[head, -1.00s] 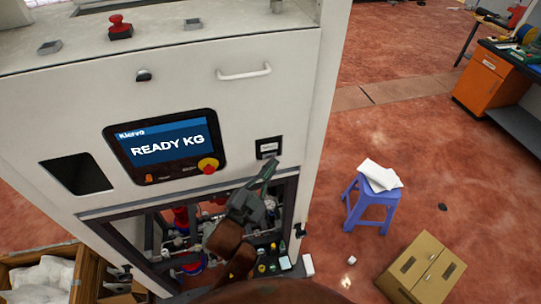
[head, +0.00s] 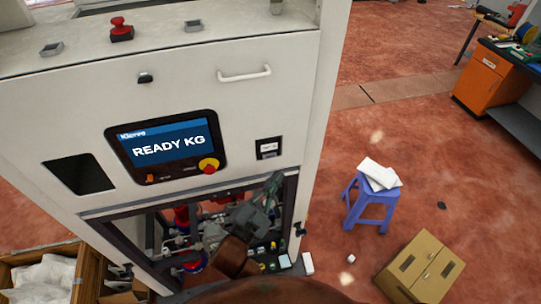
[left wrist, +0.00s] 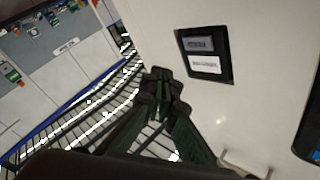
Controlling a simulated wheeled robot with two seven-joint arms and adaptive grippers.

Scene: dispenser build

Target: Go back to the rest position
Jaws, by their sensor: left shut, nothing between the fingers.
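My left gripper (head: 273,183) is in front of the white dispenser machine (head: 240,110), just below a small black-framed label panel (head: 268,148) and before the open lower bay. In the left wrist view its fingers (left wrist: 162,80) are closed together with nothing between them. They are apart from the label panel (left wrist: 205,55), which lies to the right of the fingertips. The machine's screen (head: 168,148) reads "READY KG". My right gripper is in neither view.
A red and yellow knob (head: 208,165) and a white handle (head: 244,74) are on the machine front. A blue stool (head: 369,208) with white sheets and a cardboard box (head: 420,268) stand to the right. An orange cabinet (head: 478,80) is far right. Red floor between them is open.

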